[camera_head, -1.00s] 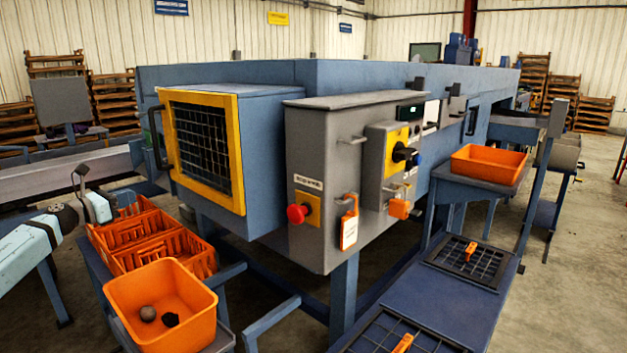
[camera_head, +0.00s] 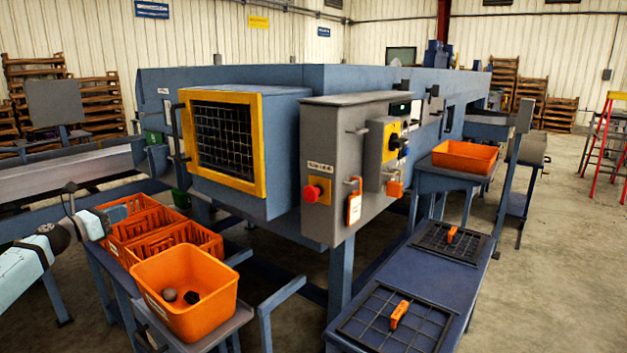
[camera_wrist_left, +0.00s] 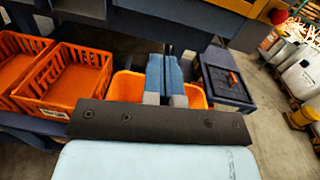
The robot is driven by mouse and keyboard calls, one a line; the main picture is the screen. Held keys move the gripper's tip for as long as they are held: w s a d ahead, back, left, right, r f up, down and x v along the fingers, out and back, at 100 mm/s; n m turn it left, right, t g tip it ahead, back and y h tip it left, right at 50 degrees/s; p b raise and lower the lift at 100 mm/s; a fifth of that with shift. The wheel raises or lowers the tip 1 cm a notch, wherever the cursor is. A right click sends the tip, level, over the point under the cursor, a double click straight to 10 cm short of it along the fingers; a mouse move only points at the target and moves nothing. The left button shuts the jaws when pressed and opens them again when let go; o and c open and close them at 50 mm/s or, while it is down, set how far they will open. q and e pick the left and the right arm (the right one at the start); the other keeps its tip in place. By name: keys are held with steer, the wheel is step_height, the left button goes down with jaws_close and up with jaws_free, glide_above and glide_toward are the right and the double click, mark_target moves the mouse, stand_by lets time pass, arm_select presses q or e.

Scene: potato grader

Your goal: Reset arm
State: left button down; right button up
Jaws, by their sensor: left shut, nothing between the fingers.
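My left arm comes in from the left in the head view. Its gripper (camera_head: 118,214) is in front of the orange slatted crates, over their near left edge in the picture. In the left wrist view the two blue fingers (camera_wrist_left: 165,82) lie side by side, shut with nothing between them. Behind them, an orange bin (camera_wrist_left: 127,87) is partly hidden by the fingers and the dark wrist plate. My right gripper is in neither view.
Orange crates (camera_head: 172,241) and an orange bin (camera_head: 205,313) with two dark lumps stand at left. The blue grader with its grey control box (camera_head: 335,235) fills the middle. A blue table (camera_head: 435,292) with black grids stands right.

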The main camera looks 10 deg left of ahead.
arm_select(q)
steer(key=s+d+f+n+g+y, duration=0.1)
steer(key=s+d+f+n, duration=0.65)
steer(key=f, duration=0.35)
steer(key=s+d+f+n+g+y, duration=0.1)
steer(key=s+d+f+n+y, duration=0.1)
steer(key=s+d+f+n, duration=0.75)
steer(key=s+d+f+n+g, duration=0.2)
steer(key=s+d+f+n, duration=0.25)
steer(key=s, duration=0.25)
steer(key=s+d+f+n+g+y, duration=0.1)
steer(key=s+d+f+n+g, duration=0.15)
steer(key=s+f, duration=0.35)
steer(key=s+d+f+n+g, duration=0.25)
steer(key=s+d+n, duration=0.25)
steer(key=s, duration=0.3)
steer(key=d+n+t, duration=0.3)
steer(key=d+n, duration=0.5)
steer(key=d, duration=1.1)
step_height(320, 180, up, 15)
steer(key=s+a+p, duration=0.1)
steer(key=p, duration=2)
steer(key=shift+r, duration=0.15)
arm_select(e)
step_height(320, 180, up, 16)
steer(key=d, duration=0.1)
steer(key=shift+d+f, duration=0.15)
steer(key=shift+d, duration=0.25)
arm_select(q)
steer(key=shift+a, duration=0.1)
